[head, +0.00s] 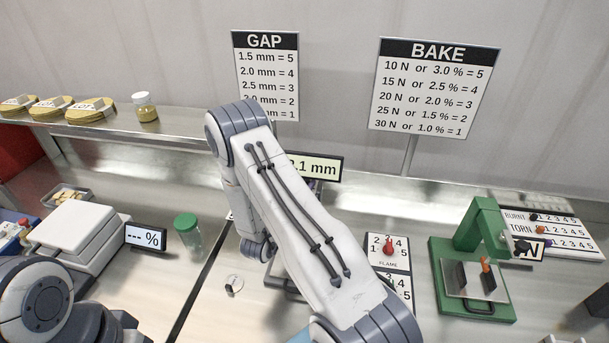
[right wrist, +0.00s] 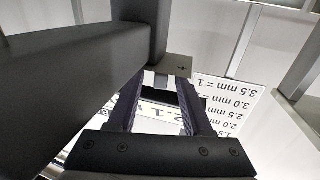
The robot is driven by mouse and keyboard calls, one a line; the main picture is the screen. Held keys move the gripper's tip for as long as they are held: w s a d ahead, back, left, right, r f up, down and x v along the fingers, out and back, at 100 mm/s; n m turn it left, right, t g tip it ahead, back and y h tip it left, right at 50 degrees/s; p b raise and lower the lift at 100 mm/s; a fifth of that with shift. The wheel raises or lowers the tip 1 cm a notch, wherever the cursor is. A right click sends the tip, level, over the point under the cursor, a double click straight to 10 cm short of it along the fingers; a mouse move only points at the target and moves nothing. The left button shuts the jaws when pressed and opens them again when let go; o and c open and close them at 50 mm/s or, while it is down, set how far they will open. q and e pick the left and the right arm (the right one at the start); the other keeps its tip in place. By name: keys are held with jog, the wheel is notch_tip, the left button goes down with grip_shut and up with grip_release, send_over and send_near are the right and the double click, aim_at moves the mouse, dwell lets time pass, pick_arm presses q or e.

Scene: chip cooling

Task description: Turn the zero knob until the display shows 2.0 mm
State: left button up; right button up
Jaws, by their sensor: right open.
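The display (head: 320,168) stands at the back behind my right arm. Its visible part reads ".1 mm", the first digit partly covered. In the right wrist view the display (right wrist: 158,116) shows upside down between the fingers and appears to read 2.1. My right gripper (right wrist: 168,95) is open, its two dark fingers pointing toward a grey block with a small dark mark (right wrist: 181,69). I cannot tell whether that block is the zero knob or whether the fingers touch it. In the head view my right arm hides the gauge and the gripper's fingers. My left gripper is out of view.
The GAP sign (head: 265,75) and BAKE sign (head: 433,88) stand at the back. A green press (head: 480,255) and the flame dial panel (head: 389,250) are on the right. A green-capped jar (head: 188,238) and percent display (head: 145,237) are on the left. Dark posts crowd the wrist view.

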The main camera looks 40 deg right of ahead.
jog(key=shift+x, duration=1.05)
jog(key=shift+c, duration=0.3)
grip_shut()
jog(key=shift+w+f, duration=0.1)
jog(key=m+g+b, duration=0.2)
jog(key=m+g+h+b, duration=0.1)
jog(key=m+g+b, duration=0.1)
jog(key=g, duration=0.1)
jog(key=shift+w+f+g+h, duration=0.1)
jog(key=shift+g+h, duration=0.2)
jog(key=g, duration=0.1)
jog(key=m+g+b, duration=0.1)
jog(key=shift+r+g, duration=0.2)
jog(key=shift+g, duration=0.1)
